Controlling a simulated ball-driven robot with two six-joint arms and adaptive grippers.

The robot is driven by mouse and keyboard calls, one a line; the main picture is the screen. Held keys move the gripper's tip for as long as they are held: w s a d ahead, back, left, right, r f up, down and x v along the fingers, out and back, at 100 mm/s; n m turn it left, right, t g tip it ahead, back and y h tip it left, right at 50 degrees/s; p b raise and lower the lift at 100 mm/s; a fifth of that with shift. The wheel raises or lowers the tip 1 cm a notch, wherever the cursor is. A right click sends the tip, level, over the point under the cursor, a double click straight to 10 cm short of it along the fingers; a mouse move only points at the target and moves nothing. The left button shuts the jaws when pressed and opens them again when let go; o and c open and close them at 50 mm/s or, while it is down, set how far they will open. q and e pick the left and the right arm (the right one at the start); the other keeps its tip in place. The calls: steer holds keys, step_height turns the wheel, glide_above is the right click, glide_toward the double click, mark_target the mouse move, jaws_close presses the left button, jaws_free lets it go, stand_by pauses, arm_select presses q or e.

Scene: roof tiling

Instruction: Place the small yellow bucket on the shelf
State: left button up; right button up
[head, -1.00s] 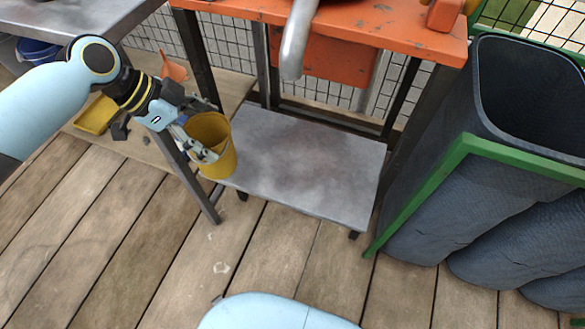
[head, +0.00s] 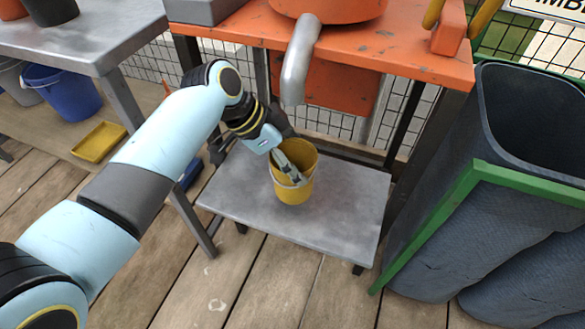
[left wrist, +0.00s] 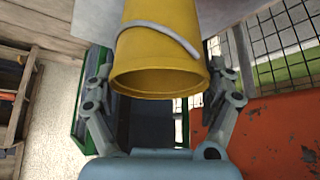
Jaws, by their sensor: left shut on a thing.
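The small yellow bucket (head: 297,190) is over the middle of the grey metal shelf (head: 347,215), below the orange table. My left gripper (head: 290,174) is shut on the bucket, reaching in from its left side. In the left wrist view the bucket (left wrist: 158,60) is between the two fingers of the left gripper (left wrist: 165,90), with its rim towards the camera and a pale handle across it. The bucket looks upright in the head view. I cannot tell whether its base touches the shelf. My right gripper is not in view.
The orange table (head: 380,45) with a bent grey spout (head: 297,62) overhangs the shelf closely. A green frame (head: 425,225) and a dark bin (head: 510,120) stand on the right. A blue bucket (head: 62,92) and yellow tray (head: 98,142) are on the left. The shelf's right part is clear.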

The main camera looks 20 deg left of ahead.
arm_select(q)
step_height(320, 180, down, 4)
steer(key=shift+s+r+b, duration=0.1)
steer(key=shift+r+b, duration=0.1)
steer(key=shift+b, duration=0.65)
steer(key=shift+r, duration=0.1)
